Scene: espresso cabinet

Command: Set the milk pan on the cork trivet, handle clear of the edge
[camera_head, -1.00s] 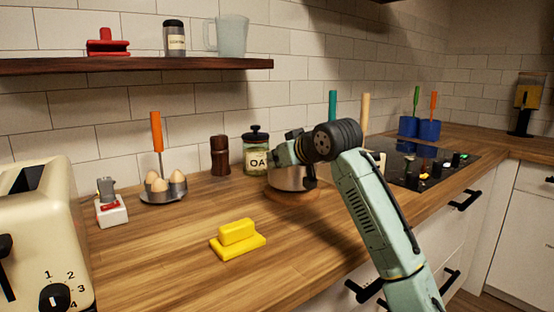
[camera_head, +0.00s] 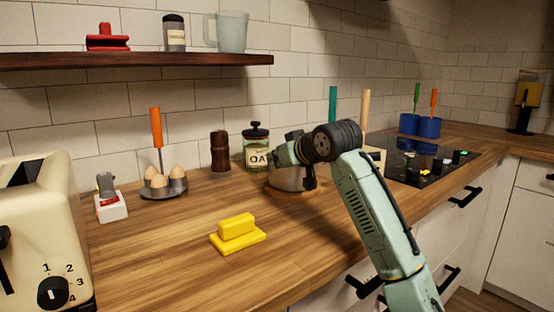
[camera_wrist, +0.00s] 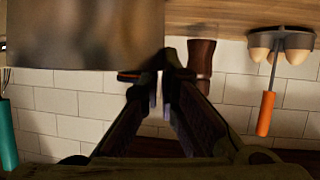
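The milk pan (camera_head: 284,180) is a metal pan on the round cork trivet (camera_head: 300,195), mid counter. From here it looks upright; my arm hides part of both. My gripper (camera_head: 290,150) is at the pan's upper left side, partly hidden by my wrist. In the wrist view, which is upside down, the pan (camera_wrist: 85,35) fills the upper left. My gripper's fingers (camera_wrist: 160,82) are close together beside the pan's edge and look shut on its handle. The handle itself is mostly hidden, so its direction is unclear.
The oats jar (camera_head: 257,148) and brown mill (camera_head: 220,152) stand just behind and left. A yellow butter dish (camera_head: 238,235) is in front left, an egg holder (camera_head: 175,187) farther left. The hob (camera_head: 425,165) is right.

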